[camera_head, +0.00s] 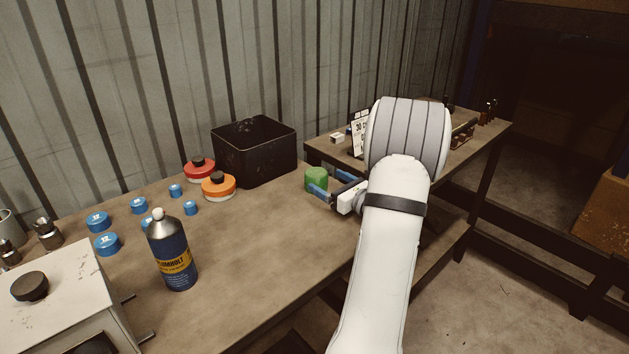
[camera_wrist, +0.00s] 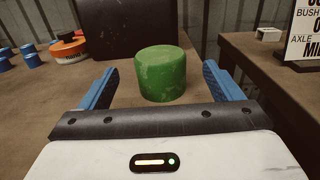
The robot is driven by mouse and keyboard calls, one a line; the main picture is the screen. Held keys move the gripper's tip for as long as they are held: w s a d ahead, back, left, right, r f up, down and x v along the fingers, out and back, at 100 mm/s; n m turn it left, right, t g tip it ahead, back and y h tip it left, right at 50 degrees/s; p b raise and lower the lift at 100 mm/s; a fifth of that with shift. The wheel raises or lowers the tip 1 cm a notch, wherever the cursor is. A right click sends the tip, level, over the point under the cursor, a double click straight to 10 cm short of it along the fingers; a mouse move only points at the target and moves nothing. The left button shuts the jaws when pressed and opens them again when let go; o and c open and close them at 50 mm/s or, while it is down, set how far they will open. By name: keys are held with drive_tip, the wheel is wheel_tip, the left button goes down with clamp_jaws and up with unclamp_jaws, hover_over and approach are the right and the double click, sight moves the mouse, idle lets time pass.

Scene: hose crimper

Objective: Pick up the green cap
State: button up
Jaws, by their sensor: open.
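The green cap (camera_head: 316,179) stands upright on the wooden bench near its right end, in front of the black bin. In the wrist view the green cap (camera_wrist: 161,73) is a short, scuffed cylinder, centred a little beyond the gap between my blue fingers. My gripper (camera_head: 326,192) is open and low over the bench beside the cap. In the wrist view, my gripper (camera_wrist: 160,85) has one finger on each side, with clear space between each finger and the cap. The gripper holds nothing.
A black bin (camera_head: 254,151) stands behind the cap. Red (camera_head: 199,169) and orange (camera_head: 218,186) round containers, several blue caps and a dark blue bottle (camera_head: 172,252) are to the left. A second table (camera_head: 330,150) with a sign (camera_head: 359,134) lies to the right. The bench front is clear.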

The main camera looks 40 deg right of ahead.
sight(323, 178)
drive_tip(key=w, duration=0.6)
drive_tip(key=shift+a, duration=0.3)
drive_tip(key=shift+s, duration=0.1)
drive_tip(key=c, duration=1.1)
